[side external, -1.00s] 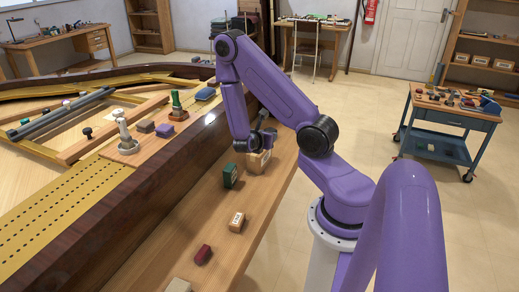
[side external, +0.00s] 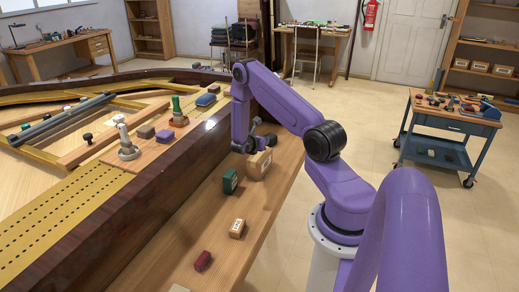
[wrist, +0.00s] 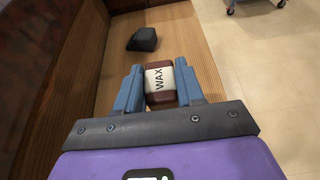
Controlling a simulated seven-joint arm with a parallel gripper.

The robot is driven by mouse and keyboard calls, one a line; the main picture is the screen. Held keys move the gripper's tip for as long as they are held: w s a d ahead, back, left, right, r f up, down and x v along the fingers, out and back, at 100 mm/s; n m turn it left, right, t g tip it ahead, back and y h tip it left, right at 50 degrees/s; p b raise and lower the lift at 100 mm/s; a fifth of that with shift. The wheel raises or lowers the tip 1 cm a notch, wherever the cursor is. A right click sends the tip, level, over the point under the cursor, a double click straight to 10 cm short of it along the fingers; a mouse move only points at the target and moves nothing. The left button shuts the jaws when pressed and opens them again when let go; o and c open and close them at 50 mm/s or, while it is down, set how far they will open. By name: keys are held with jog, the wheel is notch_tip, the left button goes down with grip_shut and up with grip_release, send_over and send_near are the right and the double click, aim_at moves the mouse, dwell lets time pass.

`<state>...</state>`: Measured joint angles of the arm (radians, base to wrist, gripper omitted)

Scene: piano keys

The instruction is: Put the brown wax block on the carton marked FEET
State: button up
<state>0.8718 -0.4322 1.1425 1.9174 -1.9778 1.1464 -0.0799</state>
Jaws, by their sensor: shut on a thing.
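In the wrist view my gripper (wrist: 159,88) is shut on a brown wax block (wrist: 160,98) with a pale label reading WAX. The block sits between the two blue-grey fingers, above the wooden ledge. In the side view my arm's end is over the far part of the ledge, and I cannot make out the wax block there. A smaller tan carton (side external: 237,228) with a pale label lies nearer the camera. Their markings are too small to read, so I cannot tell which says FEET.
A dark red block (side external: 202,261) lies nearer on the ledge. A dark lump (wrist: 143,40) lies ahead in the wrist view. The piano's raised dark wooden side (side external: 120,210) runs along the ledge's left. Bare ledge lies between items.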

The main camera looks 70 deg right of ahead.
aim_at(259, 154)
jog(key=shift+w+d+f, duration=0.4)
jog(key=shift+d+f, duration=0.05)
jog(key=shift+f, duration=0.3)
jog(key=shift+w+d+f, duration=0.1)
jog(key=shift+f, duration=1.6)
jog(key=shift+f, duration=0.15)
jog(key=o, duration=1)
